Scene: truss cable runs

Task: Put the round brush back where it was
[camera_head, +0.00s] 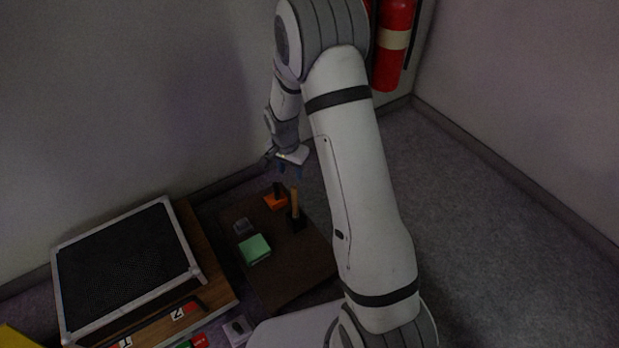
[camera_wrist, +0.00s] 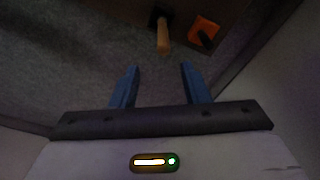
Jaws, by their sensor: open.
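A brush with an upright wooden handle (camera_head: 295,201) and a dark base stands on a dark brown low table. I take it for the round brush, though its head is too dark to make out. In the wrist view its handle (camera_wrist: 163,38) lies just beyond the fingertips, roughly in line with the gap between them. My gripper (camera_head: 290,172) has blue fingers and is just above the handle's top. In the wrist view the fingers (camera_wrist: 160,70) are apart with nothing between them.
An orange object with a black part (camera_head: 275,202) sits close beside the brush. A green block (camera_head: 254,249) and a small grey item (camera_head: 242,226) lie on the brown table (camera_head: 285,285). A metal-edged black case (camera_head: 125,265) stands left. A fire extinguisher (camera_head: 391,65) hangs behind my arm.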

